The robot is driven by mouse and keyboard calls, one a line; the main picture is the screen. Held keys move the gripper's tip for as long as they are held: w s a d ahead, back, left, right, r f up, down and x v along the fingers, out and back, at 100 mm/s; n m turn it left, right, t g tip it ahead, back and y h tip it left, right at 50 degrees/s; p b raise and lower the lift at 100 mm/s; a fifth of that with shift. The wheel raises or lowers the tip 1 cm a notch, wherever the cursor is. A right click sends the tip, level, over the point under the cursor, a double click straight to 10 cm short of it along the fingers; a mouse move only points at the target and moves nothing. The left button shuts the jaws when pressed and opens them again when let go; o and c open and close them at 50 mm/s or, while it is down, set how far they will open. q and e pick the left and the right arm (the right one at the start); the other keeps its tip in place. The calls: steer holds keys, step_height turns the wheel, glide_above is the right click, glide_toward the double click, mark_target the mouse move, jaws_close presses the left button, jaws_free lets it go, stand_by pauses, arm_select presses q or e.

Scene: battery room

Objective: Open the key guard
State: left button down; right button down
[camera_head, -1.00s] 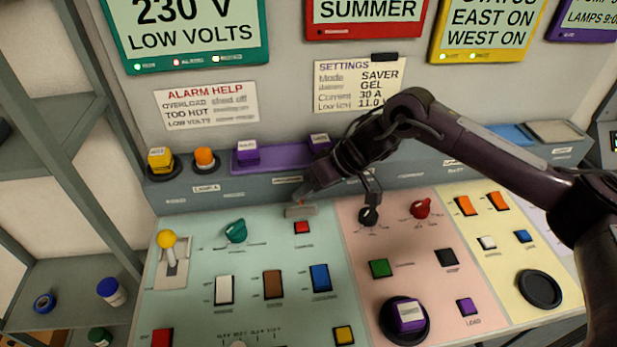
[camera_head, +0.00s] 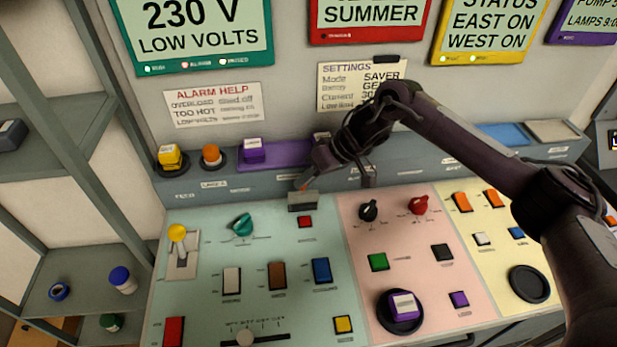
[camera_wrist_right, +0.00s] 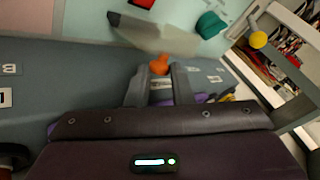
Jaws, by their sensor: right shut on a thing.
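The key guard (camera_head: 302,202) is a small grey flap at the top of the pale green panel, just above a small red button (camera_head: 305,222). It stands tilted up from the panel. In the right wrist view the guard (camera_wrist_right: 150,35) is a grey plate with an orange tab (camera_wrist_right: 160,65) on its edge. My right gripper (camera_head: 305,187) reaches down to the guard from above. Its two fingers (camera_wrist_right: 160,78) are shut on the orange tab. What lies under the guard is mostly hidden. My left gripper is not in view.
A teal knob (camera_head: 243,223) sits left of the guard and a black knob (camera_head: 369,210) right of it. Behind runs a grey ledge with a purple tray (camera_head: 285,153) and a yellow button (camera_head: 170,156). A yellow-topped lever (camera_head: 178,234) stands at the panel's left.

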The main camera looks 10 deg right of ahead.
steer(key=shift+w+r, duration=0.2)
steer(key=shift+w, duration=0.05)
steer(key=c, duration=1.6)
jaws_free()
steer(key=o, duration=0.3)
steer(key=shift+d+f, duration=0.1)
steer(key=shift+f, duration=0.1)
steer(key=shift+o, duration=0.2)
steer(key=shift+r, duration=0.1)
steer(key=w+b+v, duration=0.1)
steer(key=b+v, duration=0.1)
steer(key=v, duration=0.5)
steer(key=shift+s+d+r, duration=0.25)
steer(key=shift+s, duration=0.3)
